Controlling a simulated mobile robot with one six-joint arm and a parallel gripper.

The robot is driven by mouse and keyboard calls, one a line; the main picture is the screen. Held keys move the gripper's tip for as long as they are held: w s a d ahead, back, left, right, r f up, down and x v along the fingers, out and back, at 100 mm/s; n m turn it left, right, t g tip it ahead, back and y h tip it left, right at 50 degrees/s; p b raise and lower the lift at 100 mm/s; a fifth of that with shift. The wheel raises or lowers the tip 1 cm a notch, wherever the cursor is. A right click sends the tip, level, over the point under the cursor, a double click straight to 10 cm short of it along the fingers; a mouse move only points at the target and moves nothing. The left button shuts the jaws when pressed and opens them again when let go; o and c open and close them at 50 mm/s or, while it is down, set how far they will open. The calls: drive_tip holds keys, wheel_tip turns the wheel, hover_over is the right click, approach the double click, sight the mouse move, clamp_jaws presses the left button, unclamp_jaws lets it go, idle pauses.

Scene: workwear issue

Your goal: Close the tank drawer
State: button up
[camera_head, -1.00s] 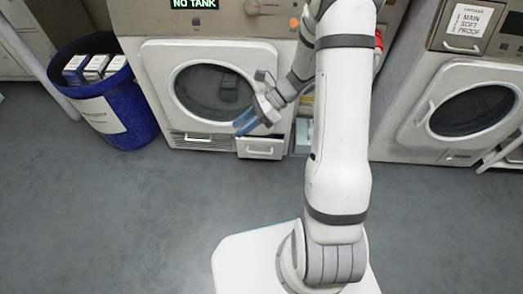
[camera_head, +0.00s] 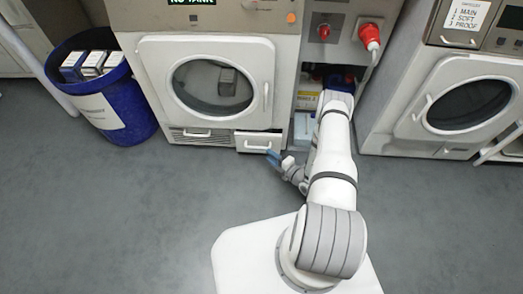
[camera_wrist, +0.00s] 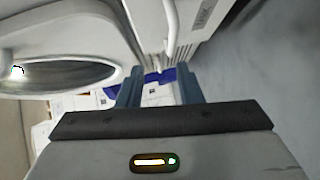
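The tank drawer (camera_head: 251,146) is the small white drawer with a bar handle at the lower right of the middle machine. Its front appears to stand a little forward of the machine's face; how far is hard to tell. My gripper (camera_head: 273,157) is low, just in front and right of the drawer. In the wrist view my gripper (camera_wrist: 159,88) has its two blue fingers apart with nothing held between them. A pale panel with a white bar (camera_wrist: 171,28) lies beyond the fingertips. Contact with the drawer cannot be seen.
The machine's round door (camera_head: 212,88) is shut above the drawer. A blue bin (camera_head: 118,112) with boxes stands left. A shelf niche (camera_head: 310,100) with containers and a red plug (camera_head: 369,36) are right. A second machine (camera_head: 460,80) stands further right. The grey floor in front is clear.

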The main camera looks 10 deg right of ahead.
drive_tip(key=w+a+f+m+b, duration=0.1)
drive_tip(key=w+a+f+b, duration=0.1)
drive_tip(key=w, duration=0.4)
drive_tip(key=shift+a+f+h+b, duration=0.3)
drive_tip(key=shift+a+f+h, duration=0.1)
drive_tip(key=shift+a+f, duration=0.1)
drive_tip(key=shift+c, duration=0.4)
clamp_jaws()
drive_tip(key=shift+s, duration=0.1)
